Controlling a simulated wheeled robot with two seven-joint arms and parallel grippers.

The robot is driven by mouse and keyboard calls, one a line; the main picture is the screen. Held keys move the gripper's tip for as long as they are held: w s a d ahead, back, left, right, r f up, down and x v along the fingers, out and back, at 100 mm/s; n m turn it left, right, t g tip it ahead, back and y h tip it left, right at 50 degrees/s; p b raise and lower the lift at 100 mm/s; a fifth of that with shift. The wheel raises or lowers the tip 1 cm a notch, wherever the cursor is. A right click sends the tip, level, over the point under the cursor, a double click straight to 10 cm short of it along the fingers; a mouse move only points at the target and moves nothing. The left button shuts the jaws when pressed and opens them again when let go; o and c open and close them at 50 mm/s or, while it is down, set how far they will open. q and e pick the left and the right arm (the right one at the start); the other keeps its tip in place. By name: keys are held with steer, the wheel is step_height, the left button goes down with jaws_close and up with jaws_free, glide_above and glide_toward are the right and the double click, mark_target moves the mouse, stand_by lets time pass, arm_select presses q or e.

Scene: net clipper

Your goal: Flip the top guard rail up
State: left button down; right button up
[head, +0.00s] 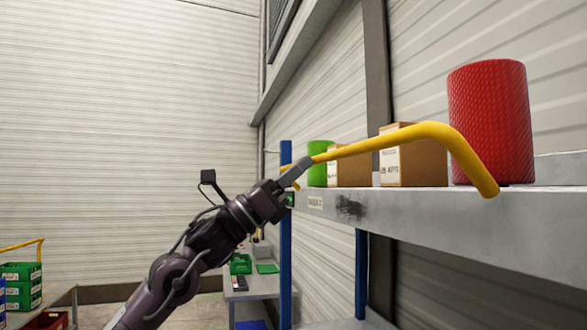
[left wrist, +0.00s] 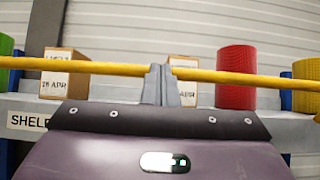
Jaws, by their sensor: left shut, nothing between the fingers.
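The top guard rail is a yellow bent tube (head: 430,131) in front of the upper shelf's goods in the head view. Its near end curves down at the shelf's front edge. In the left wrist view the rail (left wrist: 110,68) runs across the picture, behind my fingertips. My left gripper (head: 300,168) is shut and empty, its fingertips at the rail's far part. In the left wrist view the two fingers (left wrist: 160,85) are together and overlap the rail; whether they touch it I cannot tell. The rail's far end is partly hidden by my gripper. My right gripper is out of view.
The grey upper shelf (head: 430,215) holds a red cylinder (head: 491,120), cardboard boxes (head: 425,163) and a green cylinder (head: 319,150). A blue post (head: 286,250) stands behind my gripper. Green crates (head: 22,285) stand at lower left. The space left of the shelf is open.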

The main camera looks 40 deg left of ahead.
arm_select(q)
steer(key=p+x, duration=0.2)
steer(key=x, duration=0.2)
steer(key=shift+r, duration=0.3)
steer(key=shift+s+a, duration=0.1)
steer(key=shift+a, duration=0.05)
steer(key=shift+s, duration=0.1)
stand_by(0.7)
steer(key=b+v, duration=0.6)
steer(key=v, duration=0.2)
